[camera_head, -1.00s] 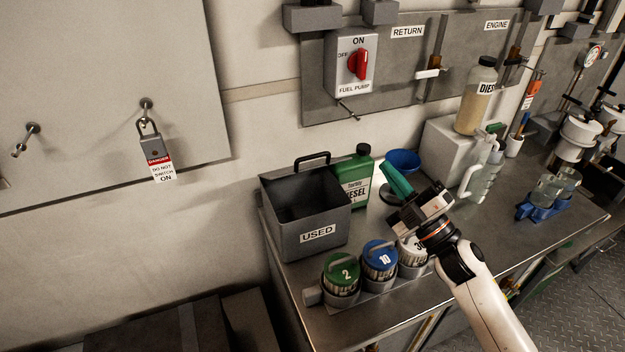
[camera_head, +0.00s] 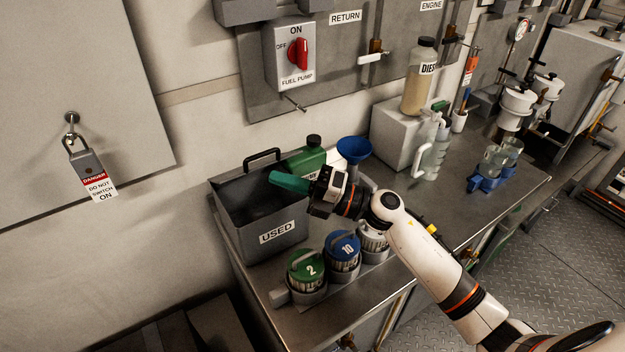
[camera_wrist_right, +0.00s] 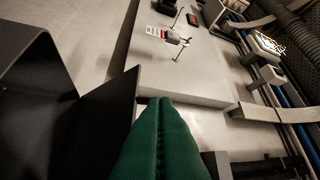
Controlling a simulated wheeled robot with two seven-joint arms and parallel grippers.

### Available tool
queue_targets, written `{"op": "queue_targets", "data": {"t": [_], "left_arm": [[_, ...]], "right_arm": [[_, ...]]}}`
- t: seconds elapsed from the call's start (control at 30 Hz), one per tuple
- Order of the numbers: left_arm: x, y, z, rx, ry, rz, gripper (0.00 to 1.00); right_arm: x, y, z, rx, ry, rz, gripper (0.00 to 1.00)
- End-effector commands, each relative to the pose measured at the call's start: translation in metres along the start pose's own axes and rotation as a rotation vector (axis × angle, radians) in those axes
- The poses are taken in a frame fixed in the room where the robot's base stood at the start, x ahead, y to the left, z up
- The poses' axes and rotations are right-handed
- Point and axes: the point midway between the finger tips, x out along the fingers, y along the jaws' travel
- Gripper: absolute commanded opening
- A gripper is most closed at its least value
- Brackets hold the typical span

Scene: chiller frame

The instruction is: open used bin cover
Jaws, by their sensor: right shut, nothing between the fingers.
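The used bin (camera_head: 250,240) is a dark grey box labelled "USED" at the left end of the metal bench. Its top shows open, with a dark interior. A raised panel with a black handle (camera_head: 262,155) stands along its back edge; I cannot tell for sure whether this panel is the cover. My right gripper (camera_head: 277,180) has green fingers, shut and empty. They point left over the bin's right side, in front of the panel; contact is unclear. In the right wrist view, the fingers (camera_wrist_right: 160,140) are together beside dark panels (camera_wrist_right: 95,125). My left gripper is out of view.
Lidded filter pots numbered 2 (camera_head: 306,268) and 10 (camera_head: 343,250) stand before the bin, with another under my arm. A green diesel can (camera_head: 305,158) and blue funnel (camera_head: 353,149) stand behind the gripper. A padlock (camera_head: 85,160) hangs on the wall.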

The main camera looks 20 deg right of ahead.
Motion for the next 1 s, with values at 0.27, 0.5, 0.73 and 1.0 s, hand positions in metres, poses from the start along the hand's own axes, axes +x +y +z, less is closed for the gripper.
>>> {"op": "queue_targets", "data": {"t": [0.27,0.5,0.73,1.0], "left_arm": [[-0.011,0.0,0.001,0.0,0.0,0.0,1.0],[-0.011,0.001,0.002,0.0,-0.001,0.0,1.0],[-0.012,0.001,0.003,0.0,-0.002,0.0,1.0],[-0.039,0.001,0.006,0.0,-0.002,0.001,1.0]], "right_arm": [[0.021,-0.001,-0.025,-0.001,0.004,0.001,0.0],[0.022,0.001,-0.027,0.0,0.004,0.001,0.0],[0.023,-0.001,-0.027,0.001,0.004,0.002,0.0],[0.031,-0.013,-0.036,0.037,0.003,0.04,0.0]]}}
